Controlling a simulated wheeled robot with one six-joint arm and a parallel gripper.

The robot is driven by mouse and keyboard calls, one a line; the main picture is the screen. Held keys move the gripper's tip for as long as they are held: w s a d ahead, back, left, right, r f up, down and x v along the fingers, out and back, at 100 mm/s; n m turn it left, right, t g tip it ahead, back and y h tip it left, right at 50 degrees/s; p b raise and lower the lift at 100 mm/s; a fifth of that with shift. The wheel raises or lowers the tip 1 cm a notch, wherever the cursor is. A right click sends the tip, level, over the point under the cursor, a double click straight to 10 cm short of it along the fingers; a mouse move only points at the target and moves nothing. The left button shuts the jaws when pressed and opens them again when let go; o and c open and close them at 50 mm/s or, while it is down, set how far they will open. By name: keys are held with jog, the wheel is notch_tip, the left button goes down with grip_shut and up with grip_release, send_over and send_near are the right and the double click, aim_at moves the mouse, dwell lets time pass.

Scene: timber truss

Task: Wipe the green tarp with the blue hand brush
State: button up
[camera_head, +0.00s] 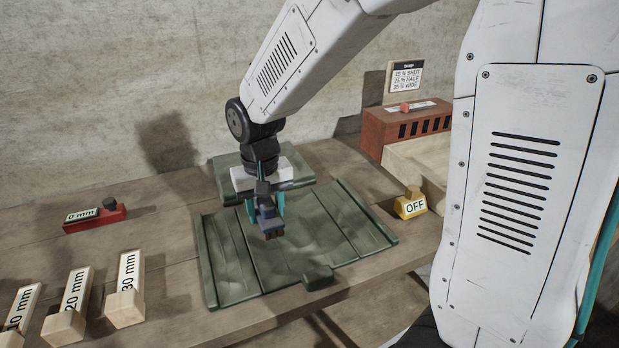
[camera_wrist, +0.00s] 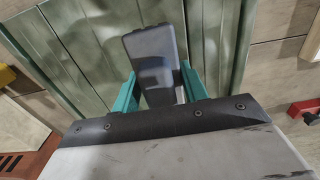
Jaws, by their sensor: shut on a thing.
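The green tarp (camera_head: 232,268) lies on the wooden bench, with raised edges at its left and right and long creases. It also fills the upper part of the wrist view (camera_wrist: 85,48). My gripper (camera_head: 264,205) is over the back middle of the tarp. Its teal fingers are shut on the dark blue-grey hand brush (camera_head: 268,222), which points towards the front. In the wrist view the brush (camera_wrist: 152,50) sits between the fingers. Its underside is hidden, so I cannot tell whether it touches the tarp.
A small green block (camera_head: 317,277) is at the tarp's front edge. A yellow OFF block (camera_head: 410,205) stands to the right, near a brick-red slotted box (camera_head: 402,127). A red 0 mm piece (camera_head: 95,218) and several labelled wooden blocks (camera_head: 125,300) are on the left.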

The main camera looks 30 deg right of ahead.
jog(key=shift+r, duration=0.9)
